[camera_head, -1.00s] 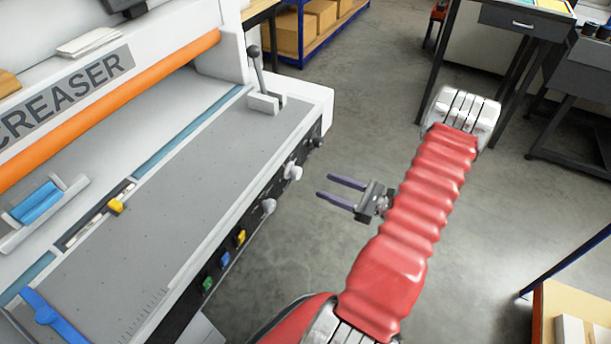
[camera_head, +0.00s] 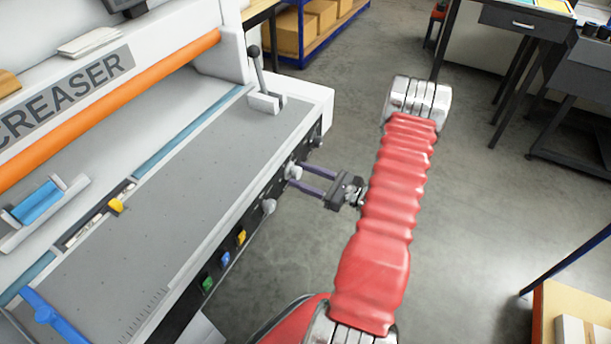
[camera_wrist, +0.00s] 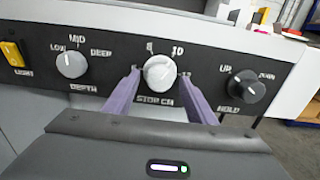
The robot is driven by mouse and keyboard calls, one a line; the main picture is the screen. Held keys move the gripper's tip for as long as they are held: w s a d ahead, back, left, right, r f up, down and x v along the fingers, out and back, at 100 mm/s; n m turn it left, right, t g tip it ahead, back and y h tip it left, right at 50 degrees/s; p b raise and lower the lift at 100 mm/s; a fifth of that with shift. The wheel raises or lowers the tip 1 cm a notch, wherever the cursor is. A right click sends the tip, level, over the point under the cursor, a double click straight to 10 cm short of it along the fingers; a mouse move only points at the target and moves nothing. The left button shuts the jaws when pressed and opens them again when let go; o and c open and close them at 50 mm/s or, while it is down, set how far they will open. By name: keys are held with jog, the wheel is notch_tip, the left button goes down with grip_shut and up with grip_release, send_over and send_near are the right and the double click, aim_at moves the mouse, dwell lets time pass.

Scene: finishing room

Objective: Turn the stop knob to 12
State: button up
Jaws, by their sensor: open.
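The stop knob (camera_wrist: 160,73) is a pale round knob on the black control panel, above the label "STOP CM". The marks 8 and 10 show above it; the fingers may hide others, and I cannot tell where its pointer stands. The knob also shows in the head view (camera_head: 293,171), on the creaser's front. My gripper (camera_wrist: 158,76) is open, with one purple finger on each side of the knob. I cannot tell whether the fingers touch it. In the head view my gripper (camera_head: 298,178) reaches the panel from the right.
The depth knob (camera_wrist: 71,65) is left of the stop knob, and the black hold knob (camera_wrist: 243,87) is right. A yellow light switch (camera_wrist: 13,53) sits at the far left. The creaser's bed edge overhangs the panel. Open floor (camera_head: 470,260) lies right of my arm.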

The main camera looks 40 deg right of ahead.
jog(key=c, duration=1)
jog(key=shift+d, duration=0.15)
jog(key=shift+c, duration=0.2)
jog(key=shift+m, duration=0.6)
jog(key=m, duration=0.4)
jog(key=shift+r, duration=0.1)
jog(key=m, duration=0.6)
jog(key=shift+m, duration=0.4)
